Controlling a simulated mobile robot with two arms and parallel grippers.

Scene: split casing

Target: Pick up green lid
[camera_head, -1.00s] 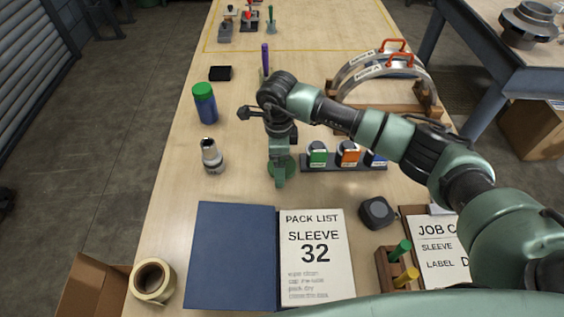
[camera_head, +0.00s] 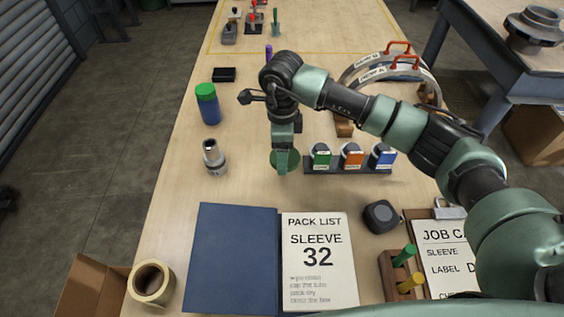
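The green lid (camera_head: 294,158) is a flat round disc near the middle of the bench, left of the coloured-container rack. My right gripper (camera_head: 283,170) points down in front of it and hides part of it. The gripper appears shut on the lid, which seems to be just above the bench top; the exact finger contact is hard to see. A blue bottle (camera_head: 209,110) with its own green cap (camera_head: 205,90) stands upright to the left. My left gripper is not in view.
A dark rack (camera_head: 345,172) with green, orange and blue-labelled containers stands close to the right. A metal cylinder (camera_head: 214,160) stands left. A blue folder (camera_head: 236,255) and pack list (camera_head: 318,275) lie in front. Arched casing halves (camera_head: 360,68) stand behind my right arm.

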